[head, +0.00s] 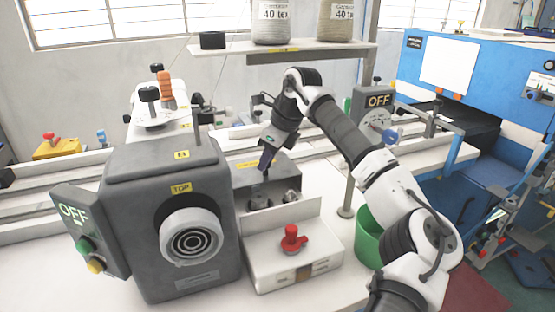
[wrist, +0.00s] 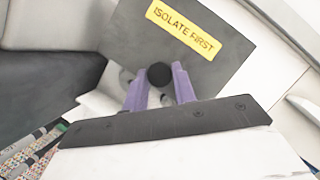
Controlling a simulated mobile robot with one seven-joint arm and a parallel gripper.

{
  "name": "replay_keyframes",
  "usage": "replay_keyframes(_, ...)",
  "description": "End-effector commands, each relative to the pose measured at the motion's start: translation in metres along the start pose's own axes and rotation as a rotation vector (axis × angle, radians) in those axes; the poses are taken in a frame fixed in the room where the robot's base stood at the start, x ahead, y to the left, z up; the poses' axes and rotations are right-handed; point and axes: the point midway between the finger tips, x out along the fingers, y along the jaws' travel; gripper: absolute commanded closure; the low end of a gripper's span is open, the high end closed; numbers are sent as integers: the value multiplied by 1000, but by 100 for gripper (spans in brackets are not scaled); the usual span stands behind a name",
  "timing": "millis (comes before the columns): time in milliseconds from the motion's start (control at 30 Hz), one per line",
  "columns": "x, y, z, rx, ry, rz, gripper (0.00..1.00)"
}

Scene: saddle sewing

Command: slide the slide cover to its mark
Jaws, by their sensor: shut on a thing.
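The slide cover (wrist: 205,52) is a grey plate with a yellow "ISOLATE FIRST" label. In the head view the cover (head: 245,176) lies on top of the box right of the large grey machine housing. Its round black knob (wrist: 159,74) sits between the purple fingers of my gripper (wrist: 160,86), which is shut on it. In the head view my gripper (head: 267,161) reaches down to the cover from above and hides the knob. Metal parts (head: 260,201) show in the open front of the box. I cannot make out the mark.
The grey housing (head: 165,210) with a dial and an OFF panel stands close on the left. A red knob (head: 292,238) on a white block is in front. A shelf (head: 300,46) with thread cones hangs behind. A green bin (head: 369,236) stands right, beneath my arm.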

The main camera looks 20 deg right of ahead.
Motion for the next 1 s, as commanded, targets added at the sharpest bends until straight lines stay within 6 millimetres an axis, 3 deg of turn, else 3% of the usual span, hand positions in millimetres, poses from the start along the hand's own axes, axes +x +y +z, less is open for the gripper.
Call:
replay_keyframes(133,2,-14,15,0,-1,-1,100)
replay_keyframes(500,6,-19,18,0,-5,-8,100)
replay_keyframes(533,6,-19,18,0,-5,-8,72)
replay_keyframes(700,6,-19,17,0,-3,-6,52)
replay_keyframes(1000,7,-18,16,0,-1,-3,52)
